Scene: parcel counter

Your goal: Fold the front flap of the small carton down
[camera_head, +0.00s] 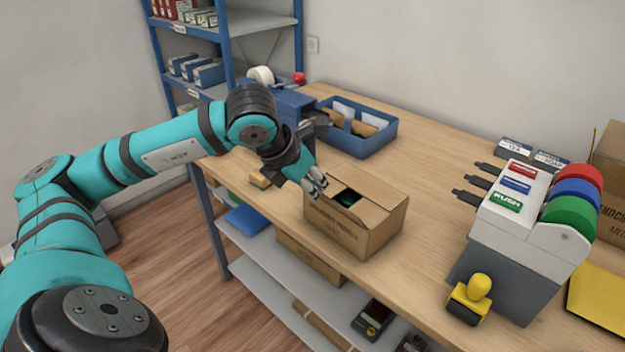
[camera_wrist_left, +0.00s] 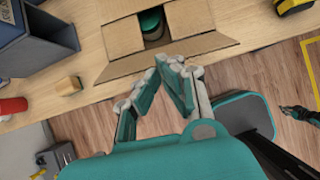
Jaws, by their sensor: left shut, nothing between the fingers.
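The small carton (camera_head: 372,237) stands on the counter near its front edge. Its side flaps lie inward over the top, leaving a gap where a green object (camera_head: 347,198) shows inside. In the left wrist view the front flap (camera_wrist_left: 125,66) sticks outward from the carton's near side. My left gripper (camera_head: 316,184) is shut and empty, at the carton's left front corner in the head view. In the left wrist view its fingertips (camera_wrist_left: 178,66) overlap the flap's outer edge; I cannot tell whether they touch. What looks like my right gripper (camera_wrist_left: 300,116) is small at the right edge, its fingers unclear.
A blue tray (camera_head: 372,145) and a tape dispenser (camera_head: 285,98) stand behind the carton. A small wooden block (camera_head: 262,179) lies left. Counter between carton and rack is clear.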

